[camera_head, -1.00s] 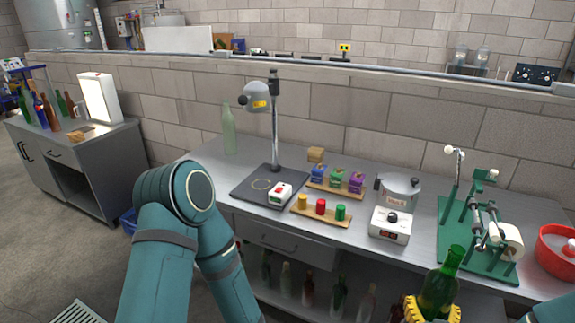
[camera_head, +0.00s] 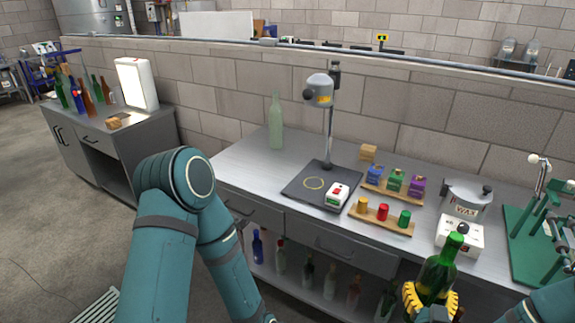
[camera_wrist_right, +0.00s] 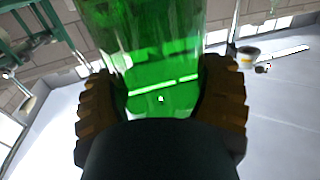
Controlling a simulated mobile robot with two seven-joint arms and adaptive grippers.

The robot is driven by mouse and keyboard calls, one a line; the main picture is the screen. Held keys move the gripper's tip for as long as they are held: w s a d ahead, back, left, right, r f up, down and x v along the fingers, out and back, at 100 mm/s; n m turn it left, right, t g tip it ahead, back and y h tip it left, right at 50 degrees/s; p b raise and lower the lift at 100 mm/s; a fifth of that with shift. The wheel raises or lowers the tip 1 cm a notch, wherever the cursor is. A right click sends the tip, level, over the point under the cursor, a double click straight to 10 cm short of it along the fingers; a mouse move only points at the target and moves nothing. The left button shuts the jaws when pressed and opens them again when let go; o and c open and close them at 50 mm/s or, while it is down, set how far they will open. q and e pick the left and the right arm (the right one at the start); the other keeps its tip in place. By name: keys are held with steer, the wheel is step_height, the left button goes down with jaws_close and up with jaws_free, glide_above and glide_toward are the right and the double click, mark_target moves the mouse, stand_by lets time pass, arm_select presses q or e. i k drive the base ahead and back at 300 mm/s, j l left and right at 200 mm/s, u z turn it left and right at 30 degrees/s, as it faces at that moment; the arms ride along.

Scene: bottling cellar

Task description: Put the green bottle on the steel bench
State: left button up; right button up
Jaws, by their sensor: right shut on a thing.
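The green bottle (camera_head: 438,272) is upright or nearly so in my right gripper (camera_head: 431,299), at the lower right of the head view. The yellow ridged fingers are shut around its lower part. The right wrist view shows the green glass (camera_wrist_right: 155,45) between both fingers. The steel bench (camera_head: 245,162) spans the middle and right of the head view. The bottle overlaps the bench's front in the picture; its exact height and distance from the edge are hard to tell. The bottle's base is hidden. My left arm shows, but its gripper is out of view.
On the bench are a pale bottle (camera_head: 275,122), a lamp stand (camera_head: 328,130) on a dark base, a white switch box (camera_head: 337,195), coloured pieces on wooden racks, a wax pot (camera_head: 466,200) and a green device (camera_head: 530,245). The bench's left end is largely bare.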

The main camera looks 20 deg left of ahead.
mark_target(252, 171)
steer(key=i+j+u, duration=0.1)
steer(key=j, duration=0.35)
steer(key=i+j+u, duration=0.1)
steer(key=j, duration=0.35)
steer(key=i+j, duration=0.2)
steer(key=j, duration=0.25)
steer(key=i+j+u, duration=0.15)
steer(key=j, duration=0.3)
steer(key=i+j+u, duration=0.1)
steer(key=j, duration=0.3)
steer(key=i+j+u, duration=0.1)
steer(key=j, duration=0.35)
steer(key=i+j, duration=0.3)
steer(key=i+u, duration=0.1)
steer(key=i, duration=0.3)
